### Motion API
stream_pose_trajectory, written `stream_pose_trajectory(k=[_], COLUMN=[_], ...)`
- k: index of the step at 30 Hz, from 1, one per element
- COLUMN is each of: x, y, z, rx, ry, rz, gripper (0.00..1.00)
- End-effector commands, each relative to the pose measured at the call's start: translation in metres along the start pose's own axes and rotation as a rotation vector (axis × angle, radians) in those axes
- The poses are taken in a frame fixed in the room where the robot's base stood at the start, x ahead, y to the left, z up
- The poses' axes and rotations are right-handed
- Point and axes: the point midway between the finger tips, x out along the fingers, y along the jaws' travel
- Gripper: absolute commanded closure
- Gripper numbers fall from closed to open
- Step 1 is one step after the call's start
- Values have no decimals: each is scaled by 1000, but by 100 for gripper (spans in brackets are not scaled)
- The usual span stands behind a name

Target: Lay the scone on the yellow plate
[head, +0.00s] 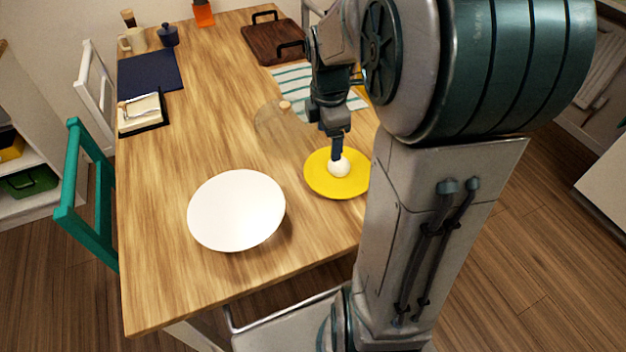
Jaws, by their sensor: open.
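The yellow plate (320,187) lies on the wooden table near its right edge. A small pale rounded thing, seemingly the scone (340,169), is over the plate and looks to rest on it. My gripper (336,157) points down right at the scone's upper side, with its jaws open. Only one finger shows clearly, so I cannot tell whether it touches the scone. My arm hides the plate's right edge.
A large white plate (236,210) lies left of the yellow plate. A clear dome with a wooden knob (285,105) stands behind. A striped cloth (292,78) and a dark wooden tray (268,42) are further back. The table's left middle is free.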

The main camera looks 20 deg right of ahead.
Motion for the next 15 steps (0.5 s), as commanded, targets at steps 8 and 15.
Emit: stream_pose_trajectory(k=[8,15], x=[-25,-35], y=[-52,-99], z=[-32,-52], rx=[565,1056], ry=[18,91], rz=[68,99], gripper=[25,25])
